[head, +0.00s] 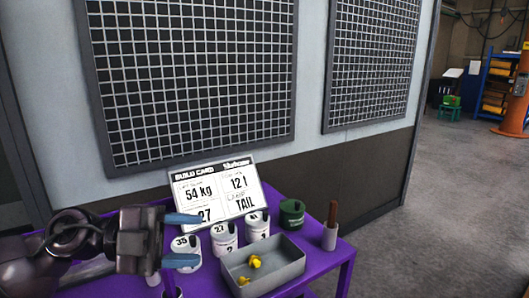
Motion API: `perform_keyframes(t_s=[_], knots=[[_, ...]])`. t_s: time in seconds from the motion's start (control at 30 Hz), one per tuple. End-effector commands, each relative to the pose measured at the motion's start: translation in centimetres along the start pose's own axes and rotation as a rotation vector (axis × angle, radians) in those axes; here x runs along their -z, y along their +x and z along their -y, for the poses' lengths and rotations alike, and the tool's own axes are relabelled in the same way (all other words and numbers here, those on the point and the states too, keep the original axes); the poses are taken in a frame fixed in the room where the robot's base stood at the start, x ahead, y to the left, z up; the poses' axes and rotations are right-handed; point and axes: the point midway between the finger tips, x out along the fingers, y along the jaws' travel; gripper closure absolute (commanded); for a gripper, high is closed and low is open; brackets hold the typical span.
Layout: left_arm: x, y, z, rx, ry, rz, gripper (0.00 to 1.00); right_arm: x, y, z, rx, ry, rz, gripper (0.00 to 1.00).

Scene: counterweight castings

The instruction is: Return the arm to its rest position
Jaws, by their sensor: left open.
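My left gripper (188,240) reaches in from the left over the purple table. Its two blue fingertips point right and are spread apart, and I see nothing held between them. A white casting marked 35 (187,249) shows just beside and partly behind the fingertips; I cannot tell the gap in depth. A white casting marked 27 (223,240) and another white casting (257,227) stand to its right. A dark green casting (291,214) stands further right. My right gripper is not in view.
A grey tray (285,283) with yellow pieces sits at the table's front. A white holder (329,239) with a brown-handled item stands near the right edge of the purple table (338,255). A build card (217,192) leans at the back, before a mesh-panelled wall. Open floor lies right.

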Motion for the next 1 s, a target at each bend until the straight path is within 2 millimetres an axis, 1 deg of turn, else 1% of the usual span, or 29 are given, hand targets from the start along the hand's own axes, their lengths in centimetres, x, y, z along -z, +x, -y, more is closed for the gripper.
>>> perform_keyframes(t_s=[0.03, 0.07, 0.17, 0.3, 0.43, 0.53, 0.67, 0.77, 0.8, 0.87, 0.9, 0.97, 1.0], knots=[[0.2, 0.2, 0.2, 0.103, -0.022, -0.016, 0.50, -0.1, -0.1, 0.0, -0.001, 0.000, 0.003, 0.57], [0.2, 0.2, 0.4, 0.165, -0.032, -0.019, 0.50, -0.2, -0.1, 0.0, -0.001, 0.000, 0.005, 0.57], [-0.1, -0.3, 1.2, 0.375, -0.074, -0.004, 0.50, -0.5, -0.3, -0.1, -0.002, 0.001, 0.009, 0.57], [-1.4, -2.1, 1.6, 0.652, -0.155, 0.077, 0.50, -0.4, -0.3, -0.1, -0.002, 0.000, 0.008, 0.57], [-3.4, -4.6, 0.8, 0.877, -0.254, 0.211, 0.50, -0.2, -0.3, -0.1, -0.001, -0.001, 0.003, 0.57], [-5.2, -6.8, -0.7, 1.023, -0.347, 0.347, 0.50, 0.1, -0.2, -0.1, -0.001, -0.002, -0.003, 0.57], [-7.4, -9.7, -4.2, 1.166, -0.491, 0.557, 0.50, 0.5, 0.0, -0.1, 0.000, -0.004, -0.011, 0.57], [-8.7, -11.8, -7.8, 1.236, -0.617, 0.736, 0.50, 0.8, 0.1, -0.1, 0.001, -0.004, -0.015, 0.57], [-9.1, -12.6, -9.4, 1.252, -0.672, 0.811, 0.50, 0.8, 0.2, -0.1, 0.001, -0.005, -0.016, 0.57], [-9.5, -13.6, -12.1, 1.264, -0.757, 0.925, 0.50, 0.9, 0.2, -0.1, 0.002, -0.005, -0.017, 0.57], [-9.6, -14.2, -14.0, 1.265, -0.817, 1.000, 0.50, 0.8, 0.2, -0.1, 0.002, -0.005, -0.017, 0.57], [-9.6, -15.0, -17.0, 1.251, -0.911, 1.113, 0.50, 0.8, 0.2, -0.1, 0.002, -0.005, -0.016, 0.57], [-9.4, -15.4, -19.0, 1.234, -0.976, 1.186, 0.50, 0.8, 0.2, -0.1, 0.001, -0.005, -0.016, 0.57]])
